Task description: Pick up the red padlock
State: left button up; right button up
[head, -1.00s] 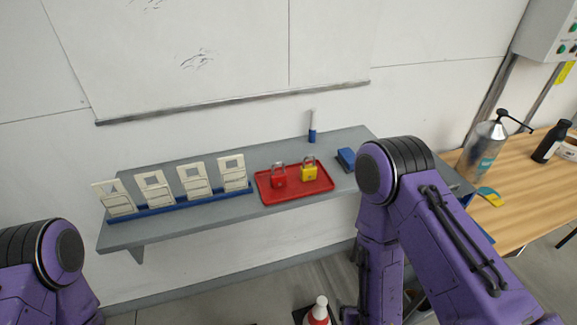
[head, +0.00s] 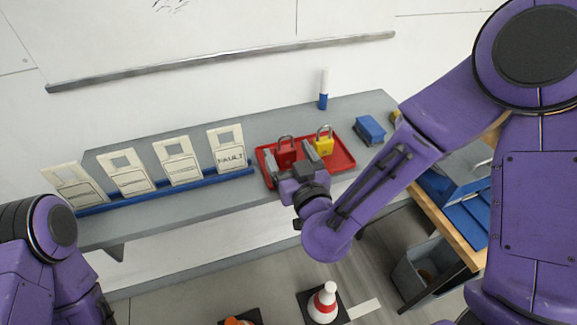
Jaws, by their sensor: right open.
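The red padlock (head: 286,152) stands upright in the red tray (head: 343,161) on the grey wall shelf (head: 240,205), its dark shackle on top. A yellow padlock (head: 323,141) stands just right of it in the same tray. My right gripper (head: 291,160) is open at the front of the tray, its two fingers apart. One finger is to the left of the red padlock and the other to its right, near the yellow padlock. I cannot tell whether the fingers touch anything. The gripper's body hides the tray's front edge. My left gripper is out of view; only my left arm shows.
Several cream tags (head: 180,160) stand in a blue rack (head: 165,191) left of the tray. A blue block (head: 370,131) and a blue-and-white marker (head: 323,91) are on the shelf. A wooden table (head: 444,229) is at the right.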

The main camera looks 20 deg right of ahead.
jog(key=shift+w+a, duration=0.1)
jog(key=shift+w, duration=0.15)
jog(key=w+p, duration=0.2)
jog(key=w, duration=0.2)
jog(key=shift+w, duration=0.1)
jog(key=shift+w+f, duration=0.25)
jog(key=shift+w, duration=0.15)
jog(key=shift+s+r, duration=0.1)
jog(key=shift+c, duration=1.2)
jog(key=c, duration=0.9)
jog(key=shift+o, duration=0.2)
